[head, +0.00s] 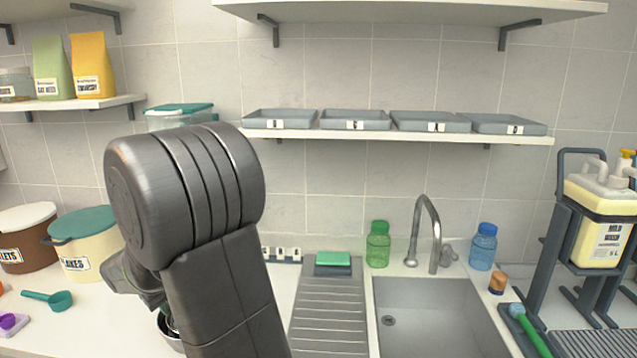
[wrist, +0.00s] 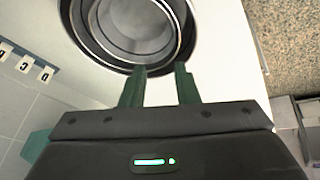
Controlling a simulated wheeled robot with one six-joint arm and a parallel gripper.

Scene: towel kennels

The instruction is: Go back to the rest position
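My gripper (wrist: 160,72) shows in the wrist view with its two green fingers apart and nothing between them. Its fingertips are close to the rim of a round metal bowl (wrist: 85,45), and I cannot tell whether they touch it. In the head view my dark arm fills the left centre and hides most of the bowl, whose edge shows at the bottom (head: 168,338). My gripper is mostly hidden behind the arm there.
A sink (head: 440,320) with a tap (head: 432,225) lies right of the arm, beside a ribbed drainer (head: 328,315). Tubs (head: 85,250) stand at left. A shelf (head: 380,134) with several grey trays spans the wall. A soap container (head: 597,215) stands at right.

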